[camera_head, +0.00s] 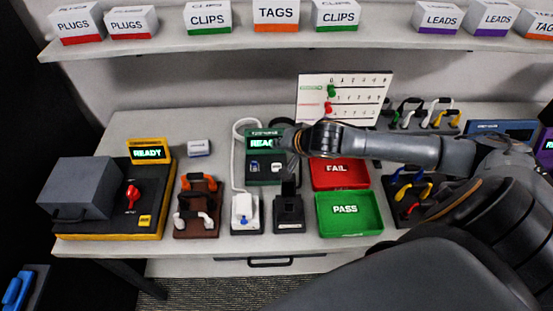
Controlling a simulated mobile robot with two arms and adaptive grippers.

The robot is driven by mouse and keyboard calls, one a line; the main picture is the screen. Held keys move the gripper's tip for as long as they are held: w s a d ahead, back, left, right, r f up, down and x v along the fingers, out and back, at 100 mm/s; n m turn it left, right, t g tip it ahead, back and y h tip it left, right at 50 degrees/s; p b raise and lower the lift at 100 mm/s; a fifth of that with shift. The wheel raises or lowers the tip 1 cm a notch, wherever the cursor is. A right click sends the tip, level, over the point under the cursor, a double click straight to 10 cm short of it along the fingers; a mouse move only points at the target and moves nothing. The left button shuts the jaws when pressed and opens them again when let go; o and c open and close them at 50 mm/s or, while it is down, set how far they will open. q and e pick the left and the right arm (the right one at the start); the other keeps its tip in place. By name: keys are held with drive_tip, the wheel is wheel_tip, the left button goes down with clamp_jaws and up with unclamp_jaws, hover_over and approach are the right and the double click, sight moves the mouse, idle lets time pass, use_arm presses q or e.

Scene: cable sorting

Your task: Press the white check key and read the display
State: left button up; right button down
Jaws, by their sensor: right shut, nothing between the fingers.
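The teal tester (252,178) stands at the middle of the table, with its lit display (259,143) at the back. The display shows "REA" in green; my right arm hides the end of the word. The white key (277,168) is on the tester's dark face, beside a small blue-marked part (255,168). My right gripper (290,180) points down at the tester's right edge, just right of the white key. It is shut and empty. I cannot tell whether it touches anything. My left gripper is out of view.
A yellow-edged machine (157,230) with a "READY" display stands left. A brown cable rack (197,227), a white socket block (245,212) and a black block (289,214) stand in front.

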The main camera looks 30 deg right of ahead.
drive_tip(key=b, duration=0.5)
hover_over(277, 167)
drive_tip(key=f, duration=0.5)
drive_tip(key=shift+s+f, duration=0.35)
drive_tip(key=shift+f, duration=0.5)
drive_tip(key=shift+f, duration=0.2)
